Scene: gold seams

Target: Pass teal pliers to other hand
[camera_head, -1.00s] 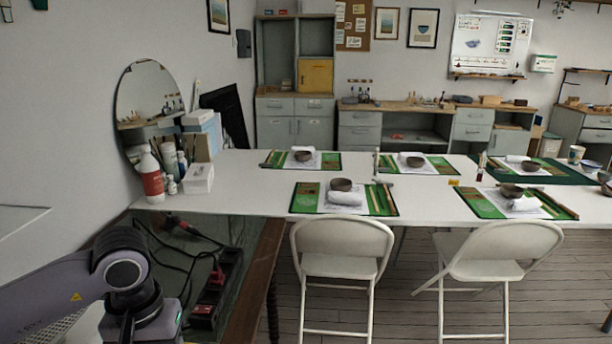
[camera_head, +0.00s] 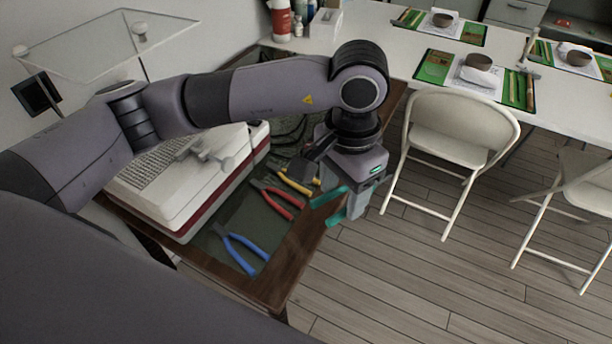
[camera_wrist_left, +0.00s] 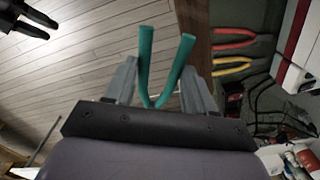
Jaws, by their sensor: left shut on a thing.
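The teal pliers (camera_head: 329,196) are in my left gripper (camera_head: 351,203), above the right edge of the dark wooden bench. At the top left corner of that view two dark prongs, apart and empty, look like my right gripper (camera_wrist_left: 38,22). It is clear of the pliers. It does not show in the head view.
Blue pliers (camera_head: 240,248), red pliers (camera_head: 278,199) and yellow pliers (camera_head: 297,181) lie on the bench (camera_head: 262,283). A pale boxy machine (camera_head: 185,180) stands behind them. A folding chair (camera_head: 455,130) is to the right, with open floor (camera_head: 420,285) in front.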

